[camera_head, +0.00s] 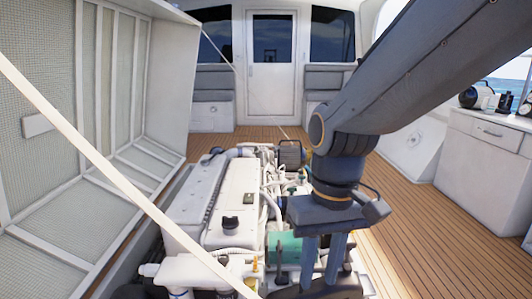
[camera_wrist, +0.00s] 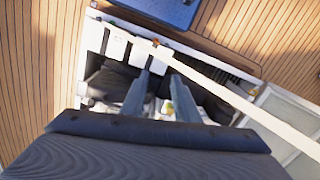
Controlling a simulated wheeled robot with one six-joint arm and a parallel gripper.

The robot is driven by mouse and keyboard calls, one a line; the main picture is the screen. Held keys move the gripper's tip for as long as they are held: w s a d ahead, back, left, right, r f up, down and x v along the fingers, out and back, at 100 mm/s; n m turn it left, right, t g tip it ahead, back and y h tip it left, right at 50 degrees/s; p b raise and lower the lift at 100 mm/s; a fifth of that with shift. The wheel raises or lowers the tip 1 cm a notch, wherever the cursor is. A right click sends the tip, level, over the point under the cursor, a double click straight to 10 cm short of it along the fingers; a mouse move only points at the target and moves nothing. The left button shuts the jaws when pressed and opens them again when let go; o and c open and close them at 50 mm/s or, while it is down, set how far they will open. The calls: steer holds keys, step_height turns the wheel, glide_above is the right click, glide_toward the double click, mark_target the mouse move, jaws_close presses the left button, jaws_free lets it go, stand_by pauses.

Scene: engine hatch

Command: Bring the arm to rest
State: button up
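My gripper (camera_head: 321,284) hangs from my arm with its fingers pointing down, over the near right part of the white engine (camera_head: 238,205) in the open hatch. Its two fingers stand apart with a gap between them, and I see nothing held. In the wrist view my gripper (camera_wrist: 161,75) also shows two separate fingers over the hatch opening, with dark and white parts beyond them. Whether the fingertips touch anything is not clear.
The raised hatch lid (camera_head: 60,150) stands at the left. A pale strut (camera_head: 120,178) runs diagonally across the near side of the hatch. A white cabinet (camera_head: 480,165) stands at the right. Wooden deck (camera_head: 440,235) lies clear between hatch and cabinet. A white door (camera_head: 271,75) is behind.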

steer(key=s+f, duration=0.1)
steer(key=s, duration=0.3)
steer(key=d+r+m+p, duration=0.2)
steer(key=d+r+p, duration=0.7)
steer(key=p, duration=0.8)
steer(key=shift+d+r+m+h+p, duration=0.2)
steer(key=shift+d+m+h+p, duration=0.1)
steer(key=shift+d, duration=0.15)
steer(key=shift+w, duration=0.15)
